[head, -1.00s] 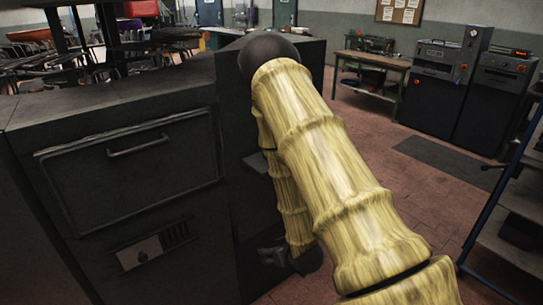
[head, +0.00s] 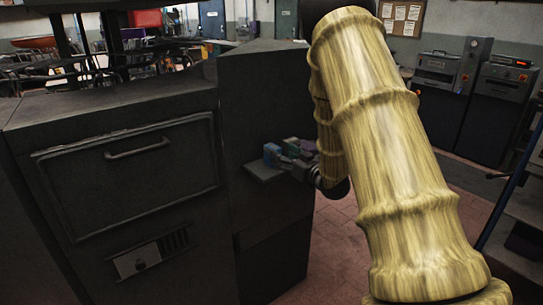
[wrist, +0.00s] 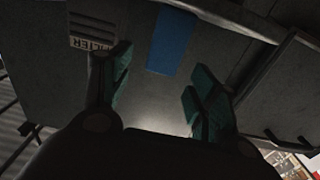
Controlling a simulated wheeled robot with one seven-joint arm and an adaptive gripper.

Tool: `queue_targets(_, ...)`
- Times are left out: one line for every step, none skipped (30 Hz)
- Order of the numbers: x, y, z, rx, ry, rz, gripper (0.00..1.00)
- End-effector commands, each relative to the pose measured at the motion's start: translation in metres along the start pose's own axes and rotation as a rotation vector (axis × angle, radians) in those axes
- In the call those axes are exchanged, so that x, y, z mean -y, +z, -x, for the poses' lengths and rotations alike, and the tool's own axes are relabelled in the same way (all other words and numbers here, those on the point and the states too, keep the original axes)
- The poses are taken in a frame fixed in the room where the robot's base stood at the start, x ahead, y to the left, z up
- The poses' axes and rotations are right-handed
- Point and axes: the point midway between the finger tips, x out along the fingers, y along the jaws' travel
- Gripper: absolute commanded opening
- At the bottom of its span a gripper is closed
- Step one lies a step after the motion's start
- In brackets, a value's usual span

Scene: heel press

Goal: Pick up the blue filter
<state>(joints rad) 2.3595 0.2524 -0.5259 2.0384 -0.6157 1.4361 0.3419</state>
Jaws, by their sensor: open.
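The blue filter (wrist: 172,42) shows in the wrist view as a flat blue block at the top centre, against a grey surface. My gripper (wrist: 160,72) is open, with teal pads on both fingers and nothing between them. The filter lies beyond the fingertips, between their lines and nearer the right finger in the picture, apart from both. In the head view my gripper (head: 284,157) is beside the small ledge on the dark machine's side. Small blue, green and purple patches show there; I cannot tell for sure which is the filter.
A label reading FILTER (wrist: 90,42) appears upside down in the wrist view. The dark machine (head: 110,100) with a handled panel fills the left of the head view. Its ledge (head: 262,173) juts out on the right. Red floor (head: 340,240) lies open beyond; a rack (head: 515,215) stands far right.

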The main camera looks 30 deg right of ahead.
Motion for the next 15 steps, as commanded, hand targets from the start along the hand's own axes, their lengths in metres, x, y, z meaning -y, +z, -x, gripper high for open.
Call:
queue_targets(0.0, -0.001, -0.006, 0.0, 0.0, 0.0, 0.61)
queue_targets(0.0, -0.001, -0.008, 0.0, 0.0, 0.0, 0.61)
queue_targets(0.0, -0.001, -0.011, 0.0, -0.001, 0.0, 0.61)
queue_targets(0.001, 0.0, -0.013, 0.0, -0.001, -0.001, 0.61)
queue_targets(0.001, 0.0, -0.015, 0.001, -0.001, -0.001, 0.61)
queue_targets(0.001, 0.0, -0.016, 0.001, -0.001, -0.001, 0.61)
queue_targets(0.001, 0.0, -0.017, 0.001, -0.001, -0.001, 0.61)
queue_targets(0.001, -0.001, -0.019, 0.001, -0.001, -0.001, 0.61)
queue_targets(0.001, -0.002, -0.022, 0.001, -0.001, 0.0, 0.61)
queue_targets(0.002, -0.004, -0.025, 0.001, -0.001, 0.0, 0.61)
queue_targets(0.002, -0.005, -0.029, 0.001, -0.001, 0.001, 0.61)
queue_targets(0.002, -0.006, -0.035, 0.002, -0.001, 0.001, 0.61)
queue_targets(0.002, -0.006, -0.039, 0.002, -0.002, 0.002, 0.61)
queue_targets(0.002, -0.007, -0.043, 0.001, -0.002, 0.002, 0.61)
queue_targets(0.002, -0.008, -0.048, 0.001, -0.002, 0.001, 0.61)
